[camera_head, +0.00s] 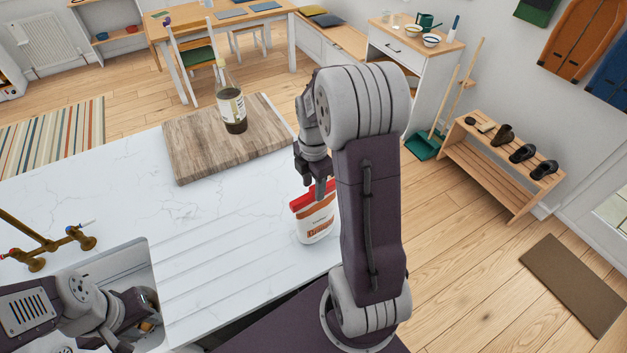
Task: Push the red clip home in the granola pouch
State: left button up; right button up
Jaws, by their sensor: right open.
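The granola pouch (317,228), white with orange print, stands upright on the white worktop near its right front edge. The red clip (302,199) lies along the pouch's top edge; my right gripper partly covers it. I cannot tell how far the clip is seated. My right gripper (320,190) is open and points down at the clip, its fingertips at or just in front of it; contact is unclear. My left gripper (140,318) is low at the left, over the sink. Its fingers are too hidden to tell open or shut.
A wooden board (195,145) with a dark bottle (232,108) on it lies behind the pouch. A brass tap (45,243) and the sink (110,266) are at the left. The worktop between the sink and the pouch is clear.

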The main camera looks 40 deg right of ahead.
aim_at(313, 187)
notch_tip(313, 187, up, 7)
jog(key=shift+f+b, duration=0.1)
jog(key=shift+b, duration=0.35)
dwell(0.4)
